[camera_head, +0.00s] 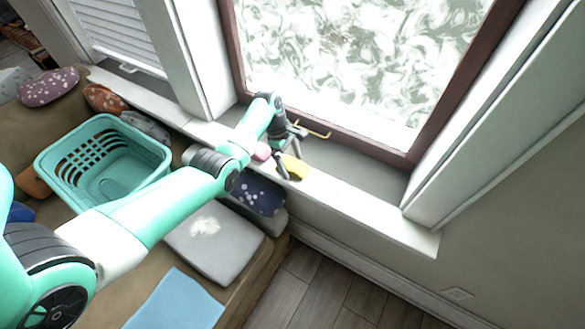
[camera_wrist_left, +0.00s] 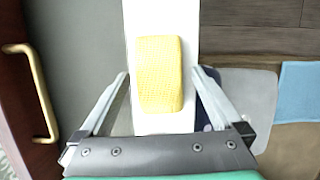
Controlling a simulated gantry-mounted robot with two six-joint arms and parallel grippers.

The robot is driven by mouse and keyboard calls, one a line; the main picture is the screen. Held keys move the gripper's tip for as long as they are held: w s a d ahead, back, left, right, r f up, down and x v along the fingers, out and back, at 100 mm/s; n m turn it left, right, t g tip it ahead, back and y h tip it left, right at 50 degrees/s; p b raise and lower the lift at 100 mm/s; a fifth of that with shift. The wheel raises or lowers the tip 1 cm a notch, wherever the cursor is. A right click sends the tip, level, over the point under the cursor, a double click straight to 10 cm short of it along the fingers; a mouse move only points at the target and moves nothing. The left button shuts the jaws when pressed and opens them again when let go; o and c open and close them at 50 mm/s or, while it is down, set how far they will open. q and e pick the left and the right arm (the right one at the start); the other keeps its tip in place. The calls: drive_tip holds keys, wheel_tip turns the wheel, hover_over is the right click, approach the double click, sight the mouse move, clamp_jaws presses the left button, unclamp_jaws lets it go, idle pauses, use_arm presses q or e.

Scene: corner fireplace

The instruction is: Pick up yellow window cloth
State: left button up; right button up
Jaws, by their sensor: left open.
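The yellow window cloth (camera_head: 295,167) lies on the white window sill in the head view, partly hidden by my left gripper. In the left wrist view the yellow cloth (camera_wrist_left: 160,74) is a folded, textured block on the white sill. My left gripper (camera_head: 284,168) is open above the sill, close to the cloth. In the left wrist view its two fingers (camera_wrist_left: 161,80) stand on either side of the cloth, with a gap on each side. I cannot tell the exact height of the fingertips over the sill. My right gripper is not in view.
The window sill (camera_head: 360,208) runs under a brown-framed window with a brass handle (camera_head: 313,131). A teal basket (camera_head: 103,160) and a grey cushion (camera_head: 214,243) are on the bench below. Floor at the right is clear.

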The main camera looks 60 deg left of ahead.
sight(295, 165)
use_arm(q)
drive_tip(key=shift+f, duration=0.25)
idle(0.3)
drive_tip(key=c, duration=1.2)
drive_tip(key=shift+r, duration=0.1)
wheel_tip(295, 165, up, 4)
drive_tip(key=p, duration=0.3)
drive_tip(key=shift+r, duration=0.15)
drive_tip(key=r+p, duration=0.1)
drive_tip(key=s+d+r+p, duration=0.1)
drive_tip(key=p, duration=0.1)
drive_tip(key=r+p, duration=0.1)
drive_tip(key=shift+s+d+r, duration=0.2)
drive_tip(key=shift+s+d, duration=0.1)
drive_tip(key=shift+d, duration=0.1)
drive_tip(key=s+d+r+p, duration=0.2)
drive_tip(key=d+p, duration=0.1)
drive_tip(key=s+d+r+p, duration=0.1)
drive_tip(key=s+d+p, duration=0.1)
drive_tip(key=s+p, duration=0.1)
drive_tip(key=s+d+r+p, duration=0.2)
drive_tip(key=d+p, duration=0.1)
drive_tip(key=p, duration=0.2)
drive_tip(key=shift+s+d+r, duration=0.3)
drive_tip(key=shift+s+d, duration=0.05)
